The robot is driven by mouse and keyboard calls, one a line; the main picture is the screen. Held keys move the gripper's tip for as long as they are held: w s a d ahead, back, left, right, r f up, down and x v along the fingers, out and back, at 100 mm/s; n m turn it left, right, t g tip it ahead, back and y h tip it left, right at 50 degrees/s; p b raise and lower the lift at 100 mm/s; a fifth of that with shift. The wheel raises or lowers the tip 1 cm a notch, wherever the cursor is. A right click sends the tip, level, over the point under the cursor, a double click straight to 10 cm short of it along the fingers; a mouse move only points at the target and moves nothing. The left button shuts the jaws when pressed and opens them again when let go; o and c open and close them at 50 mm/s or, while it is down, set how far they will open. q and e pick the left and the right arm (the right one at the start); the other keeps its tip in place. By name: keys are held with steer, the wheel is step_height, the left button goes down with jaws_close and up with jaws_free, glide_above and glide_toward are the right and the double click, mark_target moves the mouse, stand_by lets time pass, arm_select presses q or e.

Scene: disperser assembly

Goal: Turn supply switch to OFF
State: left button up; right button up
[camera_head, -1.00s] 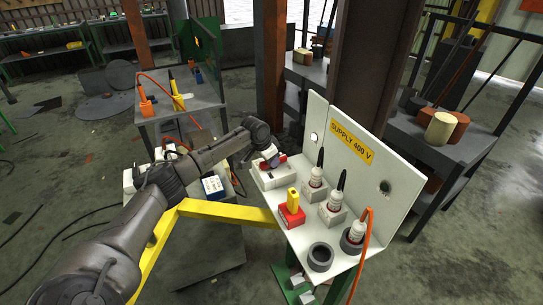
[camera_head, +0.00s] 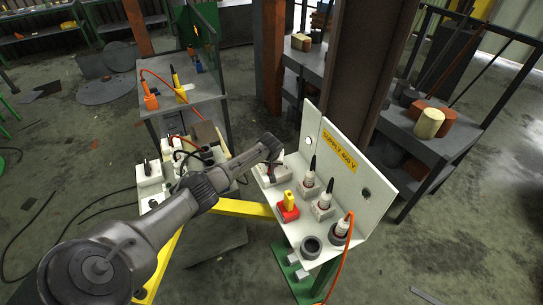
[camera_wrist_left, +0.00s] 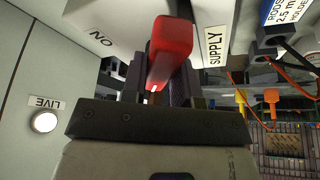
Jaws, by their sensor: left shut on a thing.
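The supply switch is a white box (camera_head: 277,176) on the shelf under the yellow "SUPPLY 400 V" sign (camera_head: 339,151). In the left wrist view, the white box (camera_wrist_left: 108,22) fills the top, with "ON" and "SUPPLY" labels, and its red lever (camera_wrist_left: 171,38) sticks out towards the camera. My left gripper (camera_wrist_left: 160,85) is shut on the red lever, with dark fingers on either side of it. In the head view my left gripper (camera_head: 271,150) is at the switch, and the lever is mostly hidden by it. My right gripper is not in view.
A red-and-yellow block (camera_head: 288,208), white-and-black probes (camera_head: 308,178) and a dark ring (camera_head: 311,246) stand on the same shelf. An orange cable (camera_head: 341,262) hangs off its front. In the wrist view, a lit round "LIVE" lamp (camera_wrist_left: 45,122) is at left.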

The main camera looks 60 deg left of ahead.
arm_select(q)
steer(key=n, duration=0.1)
steer(key=n+p, duration=0.1)
steer(key=shift+w+d+n+g+y, duration=0.15)
steer(key=shift+n+g+y, duration=0.15)
steer(key=shift+n+g, duration=0.7)
steer(key=shift+n, duration=1.3)
steer(key=o, duration=0.9)
steer(key=shift+y, duration=0.3)
steer(key=shift+w+r, duration=0.1)
